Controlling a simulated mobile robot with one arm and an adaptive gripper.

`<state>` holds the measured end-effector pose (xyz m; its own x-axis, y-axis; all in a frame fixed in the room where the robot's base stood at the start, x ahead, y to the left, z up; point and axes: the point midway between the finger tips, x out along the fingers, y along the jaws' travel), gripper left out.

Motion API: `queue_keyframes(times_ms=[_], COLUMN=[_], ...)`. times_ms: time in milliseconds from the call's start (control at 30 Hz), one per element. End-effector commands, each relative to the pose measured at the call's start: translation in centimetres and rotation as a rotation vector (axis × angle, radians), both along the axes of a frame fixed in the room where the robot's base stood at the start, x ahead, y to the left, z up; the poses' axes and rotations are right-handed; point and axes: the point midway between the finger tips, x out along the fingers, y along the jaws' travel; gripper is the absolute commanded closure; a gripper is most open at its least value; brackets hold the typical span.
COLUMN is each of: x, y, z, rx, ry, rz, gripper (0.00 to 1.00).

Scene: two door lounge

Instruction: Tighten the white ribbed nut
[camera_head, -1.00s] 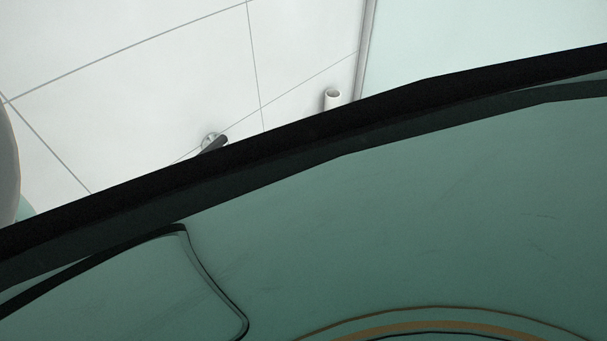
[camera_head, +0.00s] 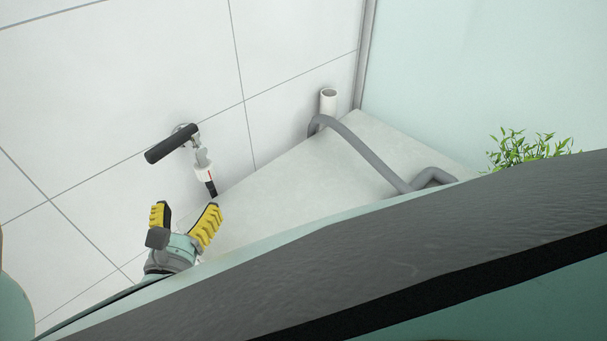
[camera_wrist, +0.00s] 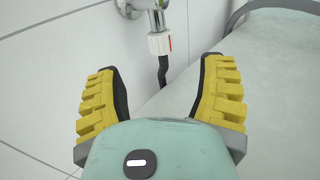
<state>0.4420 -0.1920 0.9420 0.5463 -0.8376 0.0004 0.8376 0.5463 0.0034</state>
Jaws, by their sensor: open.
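The white ribbed nut (camera_head: 204,173) hangs below a chrome valve (camera_head: 197,148) on the tiled wall. It has a red mark on its right side, and a black hose (camera_head: 211,189) runs down from it. In the wrist view the nut (camera_wrist: 159,43) is beyond and between the fingers, near the top, under the valve (camera_wrist: 150,8). My gripper (camera_head: 187,217) is open and empty, below and in front of the nut and apart from it. Its yellow ribbed fingers with dark inner pads are spread in the wrist view (camera_wrist: 160,95).
A black handle (camera_head: 171,144) juts out from the valve. A grey hose (camera_head: 365,150) runs from a white upright pipe (camera_head: 328,101) across the pale surface (camera_head: 285,180). A green plant (camera_head: 528,149) stands at right. My own body covers the lower right of the head view.

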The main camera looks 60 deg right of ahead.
Motion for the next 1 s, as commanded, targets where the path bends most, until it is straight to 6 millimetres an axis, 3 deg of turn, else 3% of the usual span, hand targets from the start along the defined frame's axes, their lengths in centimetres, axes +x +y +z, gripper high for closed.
queue_keyframes(times_ms=[700,1000], x=[5.6,6.8], y=[-9.0,-10.8], z=[0.2,0.1], rx=[-0.005,-0.002], ry=[0.002,0.003], rz=[-0.004,-0.004], gripper=[0.30,0.30])
